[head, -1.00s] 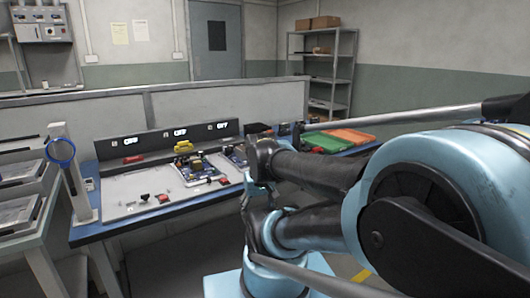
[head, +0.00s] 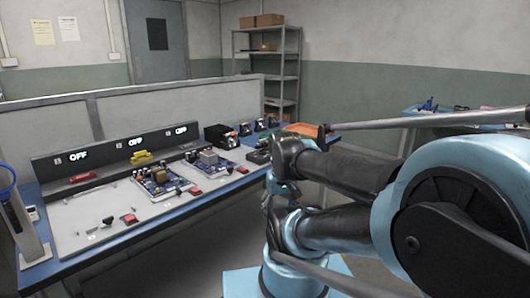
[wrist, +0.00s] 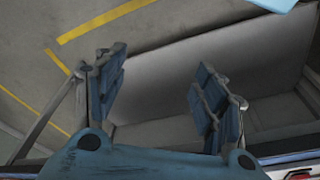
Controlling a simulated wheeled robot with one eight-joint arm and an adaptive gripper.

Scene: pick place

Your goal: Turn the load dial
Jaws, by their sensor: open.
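I cannot make out a load dial for certain. Several small dark units (head: 260,124) stand toward the far end of the workbench (head: 120,242) in the head view, beside a black box (head: 220,136); they are too small to tell whether one carries a dial. My gripper (wrist: 160,70) is open and empty in the wrist view, its two blue fingers apart, over floor and a grey panel. It touches nothing that I can see. In the head view my arm fills the right side and hides part of the bench's far end.
The bench holds a panel with OFF displays (head: 130,142), circuit boards (head: 160,181), red switches (head: 129,219) and a yellow part (head: 142,157). A blue ring stand (head: 26,229) is at the left edge. A shelf (head: 267,73) stands behind. A blue table (head: 455,116) is at the right.

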